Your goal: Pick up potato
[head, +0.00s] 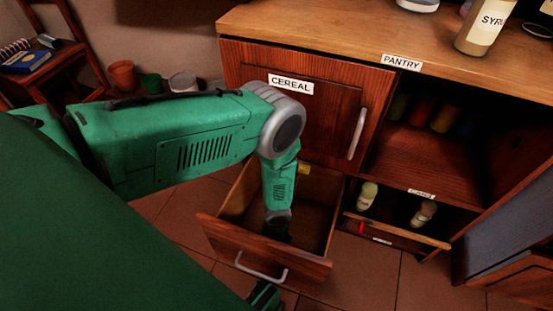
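My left arm comes in from the left and bends down into an open wooden drawer (222,232). My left gripper (277,231) is a dark shape low inside the drawer, pointing down. Its fingers are too dark to tell whether they are open or shut, or whether they hold anything. I cannot make out a potato; the arm and gripper hide part of the drawer floor. A small yellowish patch (303,168) shows at the drawer's back, too small to identify.
The closed cereal door (320,110) is above the drawer. The open pantry shelf (415,150) is to its right, with a lower compartment holding bottles (367,195). A syrup bottle (483,28) stands on the counter (330,25). Pots (122,75) stand at the back left.

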